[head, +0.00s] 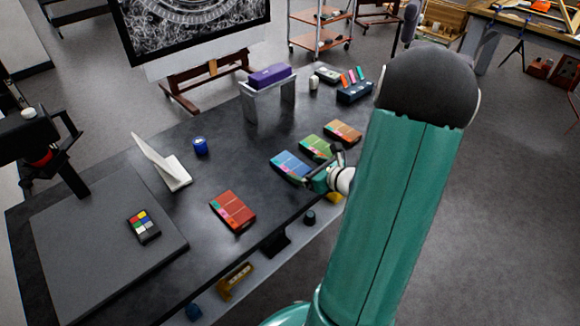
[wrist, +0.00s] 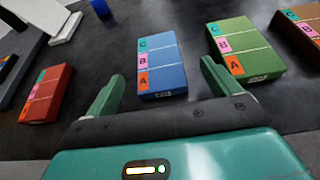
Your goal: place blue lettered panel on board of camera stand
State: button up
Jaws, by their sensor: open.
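The blue lettered panel (head: 291,165) lies flat on the dark table, between the red and green panels. In the wrist view the blue panel (wrist: 155,65) shows C, B and A on coloured squares along its left edge. My gripper (wrist: 155,80) is open and empty, its two green fingers apart, with the blue panel ahead between them. In the head view my gripper (head: 318,172) is at the table's near edge beside the blue panel; contact cannot be told. The camera stand's grey board (head: 85,235) lies at the table's left, with a small colour chart (head: 143,225) on it.
A red panel (head: 233,211), a green panel (head: 316,147) and an orange panel (head: 343,131) lie nearby. A white angled stand (head: 165,165), a blue jar (head: 200,146) and a grey riser with a purple block (head: 269,76) stand farther back. The camera column (head: 68,175) rises behind the board.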

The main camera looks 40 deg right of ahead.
aim_at(292, 166)
jog(key=x, duration=0.6)
jog(key=shift+s+a+f, duration=0.1)
jog(key=shift+s+f, duration=0.05)
jog(key=shift+f, duration=0.05)
jog(key=shift+c, duration=0.2)
jog(key=c, duration=1.2)
jog(key=shift+o, duration=0.2)
jog(key=shift+r, duration=0.15)
